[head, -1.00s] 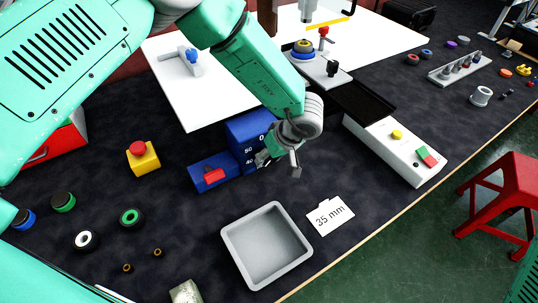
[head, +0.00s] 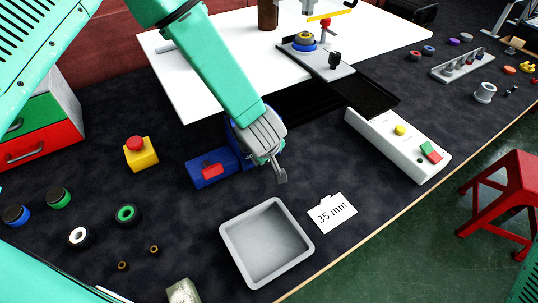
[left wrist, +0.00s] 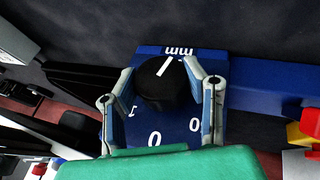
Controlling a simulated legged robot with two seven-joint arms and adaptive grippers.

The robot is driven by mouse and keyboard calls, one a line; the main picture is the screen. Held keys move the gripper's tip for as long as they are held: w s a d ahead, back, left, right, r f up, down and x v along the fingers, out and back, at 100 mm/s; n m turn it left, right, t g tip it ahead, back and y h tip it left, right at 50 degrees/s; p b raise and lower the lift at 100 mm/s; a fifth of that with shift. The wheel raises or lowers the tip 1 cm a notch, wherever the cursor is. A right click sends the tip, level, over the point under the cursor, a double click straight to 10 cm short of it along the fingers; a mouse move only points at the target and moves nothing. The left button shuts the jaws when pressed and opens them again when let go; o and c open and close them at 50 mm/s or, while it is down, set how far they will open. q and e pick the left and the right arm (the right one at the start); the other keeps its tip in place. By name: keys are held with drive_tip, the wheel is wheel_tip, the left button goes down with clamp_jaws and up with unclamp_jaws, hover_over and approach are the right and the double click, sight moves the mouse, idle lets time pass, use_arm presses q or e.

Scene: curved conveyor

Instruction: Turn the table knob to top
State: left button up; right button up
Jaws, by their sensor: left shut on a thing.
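The table knob (left wrist: 168,88) is black and round with a white pointer line, seen in the left wrist view. It sits on a blue dial plate (left wrist: 180,132) with white digits and an upside-down "mm". Its line points to the upper right of that picture, towards the "mm". My left gripper (left wrist: 157,70) has a finger on each side of the knob and is shut on it. In the head view my left gripper (head: 268,158) is over the blue dial box (head: 233,133) and hides the knob. My right gripper is not in view.
A blue block with a red switch (head: 211,170) adjoins the dial box. A grey tray (head: 230,240) and a "35 mm" card (head: 331,213) lie in front. A yellow box with a red button (head: 141,155) stands left. A white control panel (head: 397,146) is at the right.

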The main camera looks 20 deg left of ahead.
use_arm(q)
drive_tip(key=shift+d+r, duration=0.1)
drive_tip(key=o, duration=1.2)
drive_tip(key=shift+s, duration=0.15)
drive_tip(key=shift+d+r, duration=0.1)
drive_tip(key=v, duration=1.2)
